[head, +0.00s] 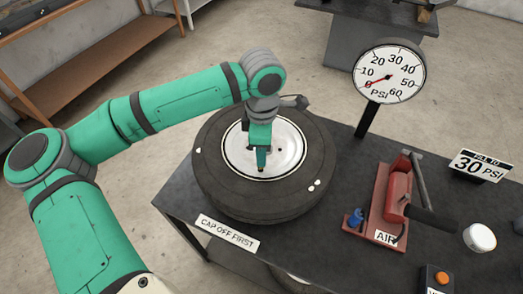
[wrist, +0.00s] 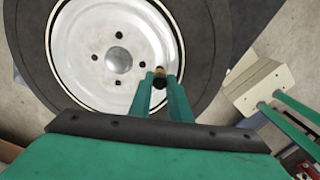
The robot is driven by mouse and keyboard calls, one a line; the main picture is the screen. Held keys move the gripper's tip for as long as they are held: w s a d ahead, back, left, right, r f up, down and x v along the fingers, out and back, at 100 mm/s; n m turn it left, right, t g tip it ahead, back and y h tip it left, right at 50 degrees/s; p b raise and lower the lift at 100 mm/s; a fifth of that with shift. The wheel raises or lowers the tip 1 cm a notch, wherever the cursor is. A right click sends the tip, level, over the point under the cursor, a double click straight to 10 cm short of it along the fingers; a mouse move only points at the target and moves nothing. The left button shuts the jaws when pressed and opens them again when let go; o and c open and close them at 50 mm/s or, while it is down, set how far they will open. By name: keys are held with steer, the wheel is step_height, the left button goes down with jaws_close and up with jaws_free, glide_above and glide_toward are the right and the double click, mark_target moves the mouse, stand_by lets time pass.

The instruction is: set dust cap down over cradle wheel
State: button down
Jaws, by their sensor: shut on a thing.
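The wheel (head: 288,140) is a black tyre on a white rim, lying flat on the dark table; the wrist view also shows its white rim (wrist: 88,62) with a grey hub and several small holes. My gripper (head: 261,168) points down over the near part of the rim. In the wrist view its green fingers (wrist: 160,78) are shut on a small dark cap (wrist: 159,83). A small brassy piece shows just beyond the cap, between the fingertips. I cannot tell whether the cap touches anything below it. In the head view the cap is too small to make out clearly.
A red air pump (head: 382,205) stands right of the wheel, with a PSI gauge (head: 390,72) behind, its needle near 0. A 30 PSI sign (head: 480,166), a white round pot (head: 480,237) and an orange-button box (head: 441,279) are farther right. A "CAP OFF FIRST" label (head: 227,233) lies in front.

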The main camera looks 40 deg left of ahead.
steer(key=shift+f, duration=0.35)
steer(key=c, duration=1.6)
jaws_free()
steer(key=shift+o, duration=0.2)
steer(key=shift+r, duration=0.1)
steer(key=shift+r, duration=3.4)
